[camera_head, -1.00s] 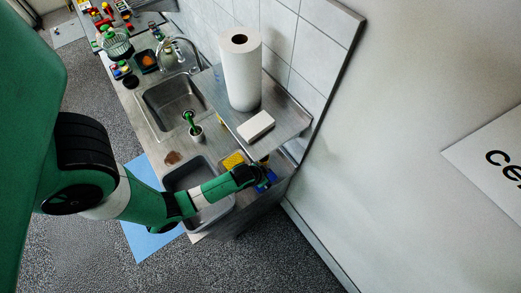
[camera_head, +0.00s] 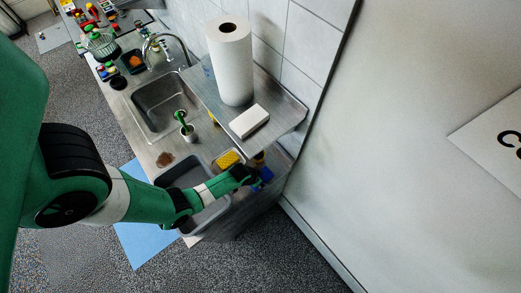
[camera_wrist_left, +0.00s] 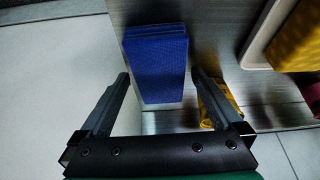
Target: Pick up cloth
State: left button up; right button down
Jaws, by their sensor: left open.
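A blue folded cloth (camera_wrist_left: 157,62) lies on the counter in the left wrist view, with layered edges at its far end. In the head view it is a small blue patch (camera_head: 266,174) at the counter's end, partly hidden by my gripper. My left gripper (camera_wrist_left: 160,76) is open and empty, with one finger on each side of the blue cloth. Whether the fingers touch it I cannot tell. A yellow cloth-like piece (camera_wrist_left: 219,101) lies beside the right finger, partly hidden by it. My right gripper is not in view.
A tray with a yellow sponge-like thing (camera_head: 228,158) sits close by. A raised metal shelf with a paper towel roll (camera_head: 230,65) and a white block (camera_head: 249,121) stands just behind. A grey basin (camera_head: 183,176) lies under my forearm; a sink (camera_head: 160,100) is farther off.

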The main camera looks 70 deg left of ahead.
aim_at(264, 177)
pick_arm(q)
jog(key=c, duration=1.3)
jog(key=shift+o, duration=0.2)
jog(key=shift+r, duration=0.1)
jog(key=shift+r, duration=0.45)
jog(key=r, duration=0.1)
jog(key=r+p, duration=0.1)
jog(key=shift+w+d+r, duration=0.15)
jog(key=shift+d+r, duration=0.15)
jog(key=w+d, duration=0.3)
jog(key=d, duration=0.5)
jog(key=w+d, duration=0.3)
jog(key=d, duration=0.5)
jog(key=shift+w, duration=0.35)
